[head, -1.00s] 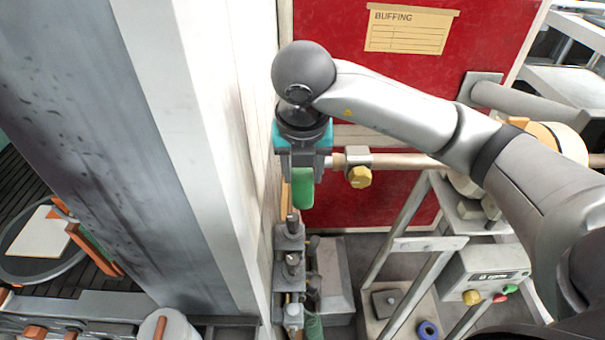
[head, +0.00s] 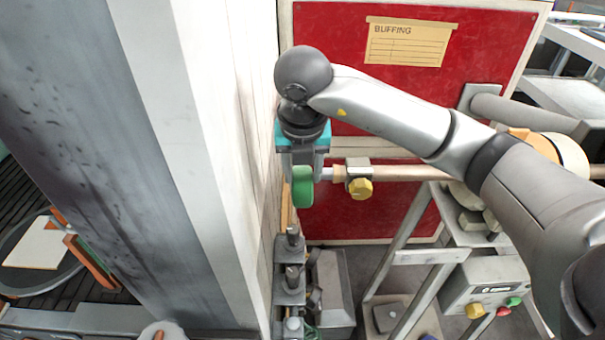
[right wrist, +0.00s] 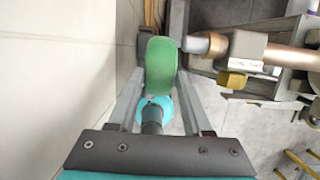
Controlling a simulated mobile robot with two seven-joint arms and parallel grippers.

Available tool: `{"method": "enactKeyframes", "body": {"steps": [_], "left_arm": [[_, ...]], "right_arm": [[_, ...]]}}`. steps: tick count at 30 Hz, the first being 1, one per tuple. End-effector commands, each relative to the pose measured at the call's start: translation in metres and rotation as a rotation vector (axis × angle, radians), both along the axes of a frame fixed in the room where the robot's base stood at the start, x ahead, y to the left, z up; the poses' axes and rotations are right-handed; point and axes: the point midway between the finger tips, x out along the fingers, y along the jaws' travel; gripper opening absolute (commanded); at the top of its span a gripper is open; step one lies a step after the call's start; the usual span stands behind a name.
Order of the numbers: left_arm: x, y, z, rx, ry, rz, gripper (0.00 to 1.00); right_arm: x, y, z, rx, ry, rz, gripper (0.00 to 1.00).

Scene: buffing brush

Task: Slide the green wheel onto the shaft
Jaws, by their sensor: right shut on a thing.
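My right gripper (head: 303,168) is shut on the green wheel (head: 303,188), which hangs at its fingertips beside the pale wall. The wheel stands on edge in the right wrist view (right wrist: 161,66). The shaft (head: 326,174) is a horizontal rod coming from the right, with a narrow grey tip pointing at the wheel's right face. In the right wrist view the shaft tip (right wrist: 196,44) is right beside the wheel, near its upper part. I cannot tell whether they touch. The wheel's bore is hidden. My left gripper is not in view.
A clamp block with a yellow knob (head: 360,188) sits on the rod just right of the tip. The pale wall (head: 250,170) is close on the left. Grey posts (head: 290,280) stand below. A control box (head: 490,285) is at lower right.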

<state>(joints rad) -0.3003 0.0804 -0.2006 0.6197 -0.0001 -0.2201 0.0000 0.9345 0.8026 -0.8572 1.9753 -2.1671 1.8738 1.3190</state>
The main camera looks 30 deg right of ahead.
Motion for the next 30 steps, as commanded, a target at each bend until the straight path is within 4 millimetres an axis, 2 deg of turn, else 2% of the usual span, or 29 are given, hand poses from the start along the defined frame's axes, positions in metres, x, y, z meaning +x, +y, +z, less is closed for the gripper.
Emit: {"method": "enactKeyframes", "body": {"steps": [30], "left_arm": [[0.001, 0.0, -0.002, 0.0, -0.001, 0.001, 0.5]], "right_arm": [[0.032, -0.016, 0.001, 0.0, -0.001, -0.001, 0.0]]}}
